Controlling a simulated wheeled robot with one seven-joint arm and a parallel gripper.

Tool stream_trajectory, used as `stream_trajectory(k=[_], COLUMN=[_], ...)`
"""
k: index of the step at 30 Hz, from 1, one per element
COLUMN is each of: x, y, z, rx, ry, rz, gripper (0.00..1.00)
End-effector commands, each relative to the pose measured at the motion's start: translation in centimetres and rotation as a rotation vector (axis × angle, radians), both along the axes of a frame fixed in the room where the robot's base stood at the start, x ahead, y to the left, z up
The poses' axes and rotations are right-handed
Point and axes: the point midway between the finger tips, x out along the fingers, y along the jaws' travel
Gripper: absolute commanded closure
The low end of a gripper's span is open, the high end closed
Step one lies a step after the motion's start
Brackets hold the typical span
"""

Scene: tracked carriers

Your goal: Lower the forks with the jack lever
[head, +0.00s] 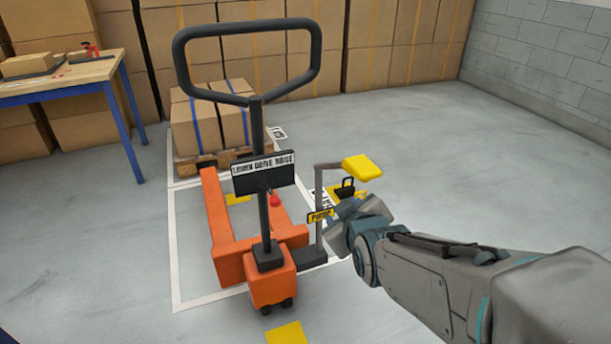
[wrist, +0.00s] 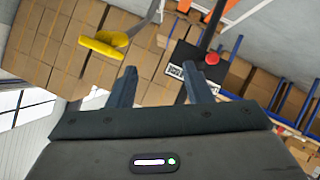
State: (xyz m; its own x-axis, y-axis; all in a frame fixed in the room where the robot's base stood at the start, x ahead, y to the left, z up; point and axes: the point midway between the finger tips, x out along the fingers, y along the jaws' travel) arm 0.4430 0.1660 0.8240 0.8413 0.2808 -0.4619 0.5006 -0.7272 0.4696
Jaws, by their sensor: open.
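The orange pallet jack (head: 270,280) stands on the floor with its black loop handle (head: 181,70) upright. A black plate (head: 240,183) on its column reads LOWER, DRIVE, RAISE. A red knob (head: 275,199), seemingly the jack lever's end, shows just below the plate; its setting cannot be told. The orange forks (head: 213,198) reach toward the loaded pallet (head: 190,172). My gripper (head: 346,208) is right of the column, open and empty. In the wrist view the red knob (wrist: 211,58) lies beyond the right finger of my gripper (wrist: 158,85), apart from it.
A grey post with a yellow top (head: 362,167) and a "Pump" tag (head: 320,215) stands between the column and my gripper. Strapped cartons (head: 215,115) sit on the pallet. A blue-legged table (head: 65,75) is at the left. The floor at right (head: 480,170) is clear.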

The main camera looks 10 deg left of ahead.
Motion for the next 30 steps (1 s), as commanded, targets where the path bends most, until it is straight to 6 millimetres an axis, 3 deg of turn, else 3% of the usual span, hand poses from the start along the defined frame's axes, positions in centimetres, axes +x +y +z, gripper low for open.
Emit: stream_trajectory(k=[1, 12, 18, 30], x=[0.2, 0.0, -0.6, 0.0], y=[1.2, 8.2, 9.8, 10.6], z=[-2.8, -8.3, -9.1, -8.2], rx=[-0.005, -0.01, -0.003, 0.006], ry=[-0.045, -0.4, -0.505, -0.526], rz=[0.036, 0.232, 0.27, 0.284], gripper=[0.55, 0.55, 0.55, 0.55])
